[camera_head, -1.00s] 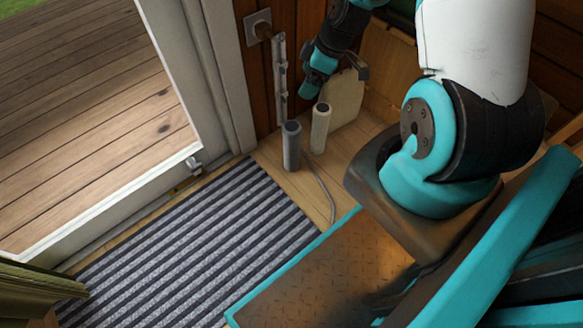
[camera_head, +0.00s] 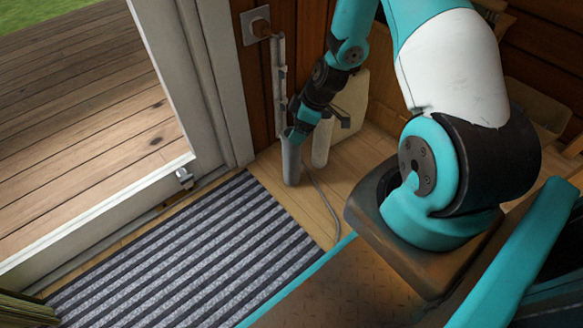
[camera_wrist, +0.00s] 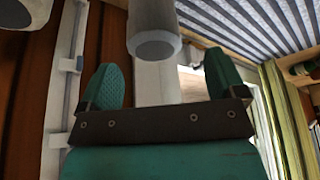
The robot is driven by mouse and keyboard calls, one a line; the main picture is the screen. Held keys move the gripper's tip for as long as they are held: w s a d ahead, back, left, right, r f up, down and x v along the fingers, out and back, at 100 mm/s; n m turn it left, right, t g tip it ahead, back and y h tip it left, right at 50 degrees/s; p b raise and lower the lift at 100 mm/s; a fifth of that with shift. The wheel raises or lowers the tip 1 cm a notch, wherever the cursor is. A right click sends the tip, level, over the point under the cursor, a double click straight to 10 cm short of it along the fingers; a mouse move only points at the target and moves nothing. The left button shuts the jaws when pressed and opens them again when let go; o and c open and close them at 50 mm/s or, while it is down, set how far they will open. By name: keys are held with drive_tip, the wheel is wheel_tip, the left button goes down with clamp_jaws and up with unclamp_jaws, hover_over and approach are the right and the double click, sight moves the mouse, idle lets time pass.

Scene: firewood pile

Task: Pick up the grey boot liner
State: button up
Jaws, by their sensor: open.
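The grey boot liner (camera_head: 291,165) is a grey upright cylinder on the wooden floor beside the striped mat. My gripper (camera_head: 298,135) is tilted down at its top end and covers part of it in the head view. In the wrist view the liner (camera_wrist: 155,28) shows with its round end facing the camera, in line with the gap of my gripper (camera_wrist: 163,78). The teal fingers are spread on either side, with clear space between them and the liner. The head view does not show whether they touch it.
A cream cylinder (camera_head: 321,150) stands close on the right of the liner, with a cream panel (camera_head: 352,100) behind. A boot-warmer-like rail (camera_head: 279,75) runs down the wooden wall behind. A thin cable (camera_head: 322,195) lies on the floor. The striped mat (camera_head: 180,260) lies in front of the door.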

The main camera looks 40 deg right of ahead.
sight(291, 152)
drive_tip(key=b+x, duration=0.2)
drive_tip(key=x, duration=0.1)
drive_tip(key=b+x, duration=0.2)
drive_tip(key=shift+w+d+f, duration=0.15)
drive_tip(key=shift+d, duration=0.1)
drive_tip(key=shift+c, duration=0.4)
drive_tip(key=c, duration=1.2)
